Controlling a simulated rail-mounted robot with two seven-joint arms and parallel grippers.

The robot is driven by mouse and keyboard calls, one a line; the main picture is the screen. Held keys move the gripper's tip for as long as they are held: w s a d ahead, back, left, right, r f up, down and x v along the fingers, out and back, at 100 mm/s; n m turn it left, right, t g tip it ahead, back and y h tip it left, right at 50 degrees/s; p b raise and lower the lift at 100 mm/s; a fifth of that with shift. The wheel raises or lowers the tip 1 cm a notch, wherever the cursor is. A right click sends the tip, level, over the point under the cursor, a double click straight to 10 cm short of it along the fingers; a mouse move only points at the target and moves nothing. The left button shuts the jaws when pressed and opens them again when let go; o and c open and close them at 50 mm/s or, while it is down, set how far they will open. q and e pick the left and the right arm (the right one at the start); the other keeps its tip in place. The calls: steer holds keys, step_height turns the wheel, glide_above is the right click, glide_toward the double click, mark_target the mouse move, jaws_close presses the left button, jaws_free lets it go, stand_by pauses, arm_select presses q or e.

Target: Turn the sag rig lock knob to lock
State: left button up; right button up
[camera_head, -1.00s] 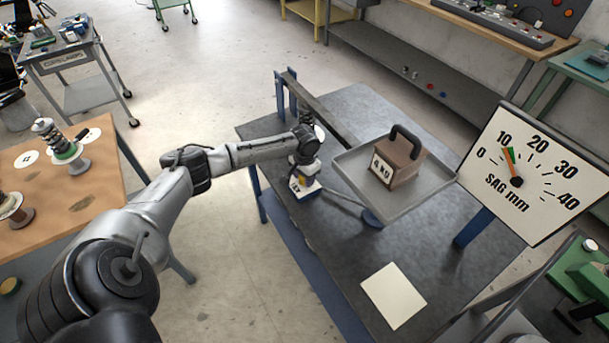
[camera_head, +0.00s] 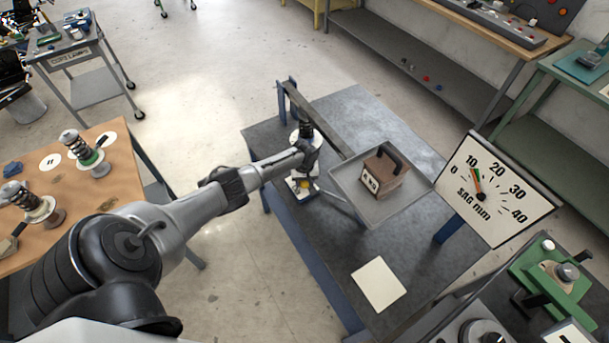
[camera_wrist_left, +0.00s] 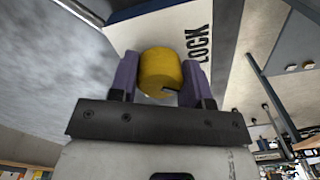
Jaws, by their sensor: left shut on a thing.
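The sag rig stands on a dark bench (camera_head: 335,255). Its yellow lock knob (camera_wrist_left: 161,72) sits in front of a white plate (camera_wrist_left: 215,22) with the word LOCK on it. My left gripper (camera_wrist_left: 162,82) has its two purple fingers on either side of the knob and is shut on it. In the head view the left gripper (camera_head: 304,172) is at the left side of the rig, and the knob is small and partly hidden there. The exact turn of the knob is hard to tell. My right gripper is not in view.
A tray (camera_head: 375,212) holds a brown weight (camera_head: 384,178) beside the gripper. The sag dial (camera_head: 495,190) stands to the right, its pointer near 10. A blank sheet (camera_head: 378,284) lies on the bench. A wooden table (camera_head: 95,195) with spring units is at left.

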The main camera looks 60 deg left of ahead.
arm_select(q)
steer(key=n+p, duration=0.2)
steer(key=n, duration=0.1)
steer(key=shift+r+n, duration=0.2)
steer(key=shift+n, duration=0.1)
steer(key=shift+f+n+p, duration=0.1)
steer(key=shift+n+p, duration=0.6)
steer(key=shift+n, duration=1.1)
steer(key=o, duration=0.9)
steer(key=shift+a+f, duration=0.1)
